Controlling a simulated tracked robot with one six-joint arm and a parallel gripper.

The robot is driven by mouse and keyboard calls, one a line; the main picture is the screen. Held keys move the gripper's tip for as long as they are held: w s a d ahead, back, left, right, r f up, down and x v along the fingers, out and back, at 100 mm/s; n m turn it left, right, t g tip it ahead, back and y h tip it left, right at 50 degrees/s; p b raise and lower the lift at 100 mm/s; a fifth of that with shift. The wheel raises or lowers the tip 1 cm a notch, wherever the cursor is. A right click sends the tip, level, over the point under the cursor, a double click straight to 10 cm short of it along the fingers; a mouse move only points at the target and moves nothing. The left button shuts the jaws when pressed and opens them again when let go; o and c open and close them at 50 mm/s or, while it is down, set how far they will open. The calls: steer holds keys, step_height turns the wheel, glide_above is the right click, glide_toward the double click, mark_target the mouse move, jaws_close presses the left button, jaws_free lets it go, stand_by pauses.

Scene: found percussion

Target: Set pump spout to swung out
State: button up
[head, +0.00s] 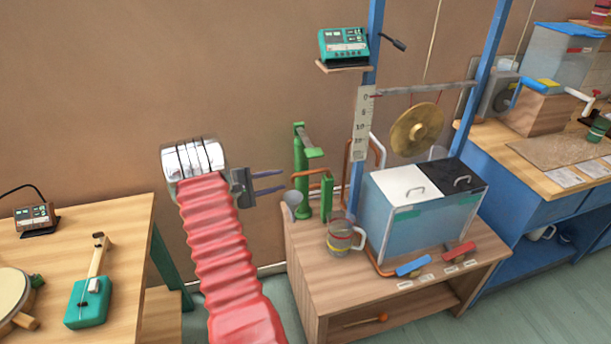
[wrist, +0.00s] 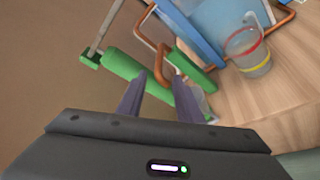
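The green hand pump (head: 300,165) stands on the left end of the wooden bench, with a shorter green post (head: 327,198) beside it. A thin copper pipe, seemingly the spout (head: 309,172), runs from the pump area leftward and ends above a grey funnel (head: 292,200). In the wrist view the copper pipe (wrist: 165,60) bends down close to my fingertips, in front of the green pump body (wrist: 122,63). My gripper (head: 284,181) is open, left of the pump, fingers pointing at it. In the wrist view my gripper (wrist: 161,82) shows nothing clamped; contact with the pipe cannot be told.
A clear jug (head: 345,237) with coloured bands stands right of the pump, before the blue-framed tank (head: 420,225). A blue upright (head: 362,120) rises behind. The wooden table (head: 120,290) is at left.

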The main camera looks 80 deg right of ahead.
mark_target(301, 175)
steer(key=x, duration=1.3)
steer(key=shift+s, duration=0.15)
steer(key=shift+c, duration=0.4)
jaws_close()
steer(key=shift+a+f, duration=0.1)
steer(key=shift+a, duration=0.25)
steer(key=shift+d, duration=0.2)
